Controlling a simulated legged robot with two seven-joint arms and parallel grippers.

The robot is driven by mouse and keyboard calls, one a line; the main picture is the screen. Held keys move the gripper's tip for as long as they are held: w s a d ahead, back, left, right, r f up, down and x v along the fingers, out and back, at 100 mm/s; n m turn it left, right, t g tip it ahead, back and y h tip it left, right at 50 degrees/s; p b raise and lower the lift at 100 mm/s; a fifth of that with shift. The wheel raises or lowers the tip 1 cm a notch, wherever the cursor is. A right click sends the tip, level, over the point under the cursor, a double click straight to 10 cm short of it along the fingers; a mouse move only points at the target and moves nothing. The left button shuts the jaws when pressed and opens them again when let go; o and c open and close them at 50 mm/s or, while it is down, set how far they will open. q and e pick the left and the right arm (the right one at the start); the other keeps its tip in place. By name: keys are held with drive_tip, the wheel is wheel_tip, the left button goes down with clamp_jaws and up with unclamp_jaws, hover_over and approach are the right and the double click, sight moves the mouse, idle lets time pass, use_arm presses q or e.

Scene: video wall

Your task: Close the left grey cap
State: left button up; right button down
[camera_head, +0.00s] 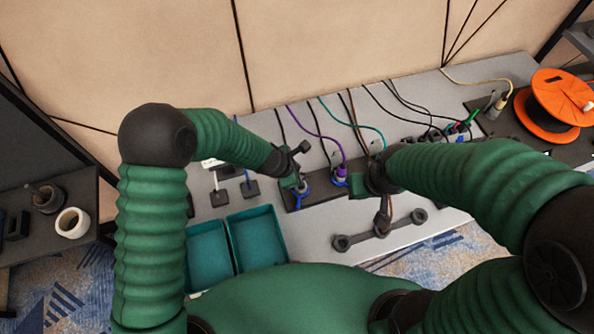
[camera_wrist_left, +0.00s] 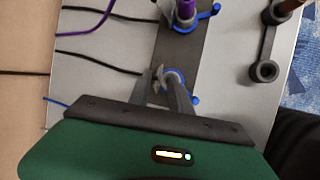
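The left grey cap (camera_wrist_left: 172,78) belongs to a socket with a blue ring on a dark strip; in the head view the same socket (camera_head: 304,187) sits beside my left gripper. My left gripper (camera_wrist_left: 166,82) is over this socket, its two fingers apart with a narrow gap. The fingertips hide part of the cap, and I cannot tell whether they touch it. In the head view my left gripper (camera_head: 296,167) partly covers the strip's left end. My right gripper (camera_head: 378,192) is low over the strip farther right, its fingers unclear.
A purple plug (camera_head: 340,171) stands in the neighbouring socket. Several cables run across the grey table. Two teal trays (camera_head: 257,240) lie at the front left. A dark bar with rings (camera_head: 381,232) lies in front of the strip. An orange reel (camera_head: 545,112) is at the far right.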

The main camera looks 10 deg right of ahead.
use_arm(q)
clamp_jaws()
idle(1.2)
